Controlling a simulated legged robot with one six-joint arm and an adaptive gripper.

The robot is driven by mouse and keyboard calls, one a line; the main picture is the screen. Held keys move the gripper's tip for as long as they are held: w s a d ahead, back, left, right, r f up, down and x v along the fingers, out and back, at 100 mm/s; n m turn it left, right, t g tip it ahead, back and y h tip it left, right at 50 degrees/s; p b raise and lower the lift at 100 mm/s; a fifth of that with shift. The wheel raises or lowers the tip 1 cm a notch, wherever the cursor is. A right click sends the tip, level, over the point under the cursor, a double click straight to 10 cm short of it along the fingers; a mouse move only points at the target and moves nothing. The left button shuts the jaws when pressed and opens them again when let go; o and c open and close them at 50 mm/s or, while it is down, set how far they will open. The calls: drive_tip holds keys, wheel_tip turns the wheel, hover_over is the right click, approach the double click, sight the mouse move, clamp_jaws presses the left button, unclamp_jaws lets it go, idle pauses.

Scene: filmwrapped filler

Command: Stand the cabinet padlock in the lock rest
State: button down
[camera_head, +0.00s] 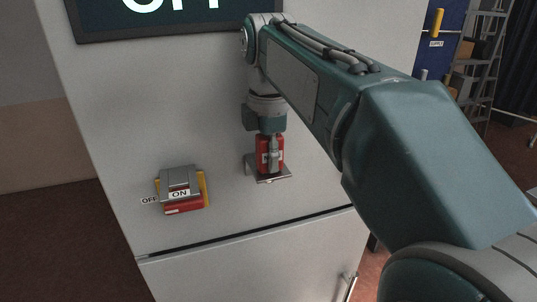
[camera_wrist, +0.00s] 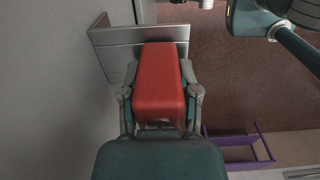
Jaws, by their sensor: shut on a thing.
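The red padlock (camera_head: 268,152) is between the fingers of my gripper (camera_head: 270,150), which is shut on it. In the head view it stands upright at the lock rest (camera_head: 282,175), a small grey metal bracket on the white cabinet front. In the wrist view the red padlock (camera_wrist: 161,80) fills the space between my gripper's fingers (camera_wrist: 158,95), and the grey lock rest (camera_wrist: 112,45) shows behind and beside it. The padlock's lower end is at the rest; whether it touches the rest's floor I cannot tell.
A switch with a grey lever over a red and yellow body (camera_head: 182,190), marked ON and OFF, is on the cabinet (camera_head: 130,130) left of the rest. A dark sign (camera_head: 160,15) is above. A purple frame (camera_wrist: 235,148) stands below right in the wrist view.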

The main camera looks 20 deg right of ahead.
drive_tip(key=shift+f, duration=0.3)
idle(0.5)
drive_tip(key=shift+c, duration=1.2)
unclamp_jaws()
wheel_tip(320, 180, up, 12)
drive_tip(key=shift+f, duration=0.1)
